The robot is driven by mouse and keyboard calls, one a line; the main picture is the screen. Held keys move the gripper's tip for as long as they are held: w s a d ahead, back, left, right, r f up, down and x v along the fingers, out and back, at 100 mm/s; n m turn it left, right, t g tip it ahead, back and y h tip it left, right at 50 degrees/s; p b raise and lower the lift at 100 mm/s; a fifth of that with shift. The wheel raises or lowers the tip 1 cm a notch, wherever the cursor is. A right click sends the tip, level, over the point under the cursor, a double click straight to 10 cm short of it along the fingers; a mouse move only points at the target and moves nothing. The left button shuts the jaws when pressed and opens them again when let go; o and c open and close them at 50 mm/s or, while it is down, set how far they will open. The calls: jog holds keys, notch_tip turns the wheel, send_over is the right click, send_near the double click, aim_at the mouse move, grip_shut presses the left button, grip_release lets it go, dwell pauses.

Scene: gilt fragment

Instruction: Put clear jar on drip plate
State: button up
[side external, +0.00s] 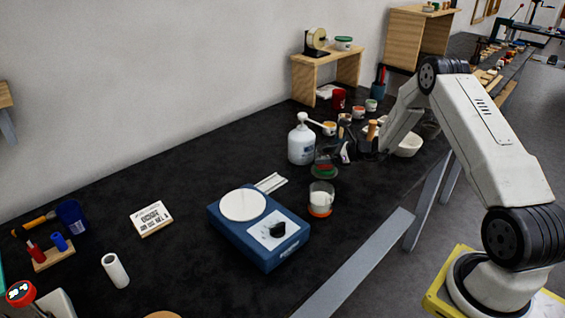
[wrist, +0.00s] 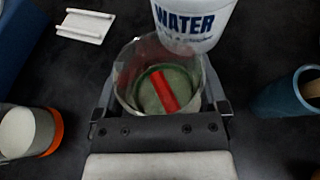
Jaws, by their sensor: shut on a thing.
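My gripper (side external: 342,153) is shut on the clear jar (side external: 325,167), beside the white pump bottle. In the wrist view the fingers stand on either side of the clear jar (wrist: 125,75); a green disc with a red bar shows in it. Whether the jar touches the bench cannot be told. I cannot tell for sure which thing is the drip plate: a small white ridged tray (side external: 271,183) lies behind the blue device, and it also shows in the wrist view (wrist: 84,26). A round white plate (side external: 243,205) tops the blue device.
The white WATER bottle (side external: 301,144) stands close to the held jar. A jar with an orange base (side external: 320,207) stands in front of it. The blue device (side external: 264,248) is to the left. Cups and a white bowl (side external: 408,146) are behind.

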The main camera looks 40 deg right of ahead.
jog(key=shift+f, duration=0.1)
jog(key=o, duration=1.1)
jog(key=shift+s, duration=0.1)
jog(key=v, duration=1.2)
jog(key=shift+d, duration=0.1)
